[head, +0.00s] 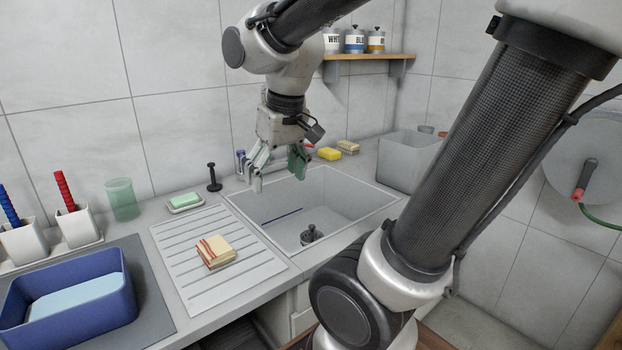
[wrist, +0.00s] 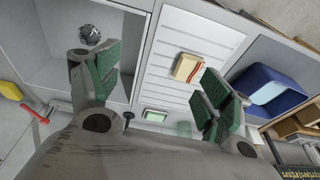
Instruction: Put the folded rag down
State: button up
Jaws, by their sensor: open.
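The folded rag (head: 215,252) is cream with red stripes and lies flat on the ribbed drainboard (head: 180,235), left of the sink. It also shows in the wrist view (wrist: 187,67), on the white drainboard, apart from the fingers. My gripper (head: 278,165) is above the back of the sink, up and to the right of the rag. Its green-padded fingers are spread in the wrist view (wrist: 160,90), with nothing between them.
The sink (head: 335,195) holds a dark strainer (head: 311,235) and a thin blue stick. A blue tub (head: 70,300) stands left of the drainboard. A green soap on a dish (head: 185,201), a black-knobbed post (head: 213,177) and a green tumbler (head: 122,199) stand along the back.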

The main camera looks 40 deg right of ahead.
jog(key=s+d+t, duration=0.1)
jog(key=s+d, duration=0.2)
jog(key=s, duration=0.4)
jog(key=shift+s+d+r+t, duration=0.25)
jog(key=shift+s+d+t, duration=0.05)
jog(key=shift+d, duration=0.05)
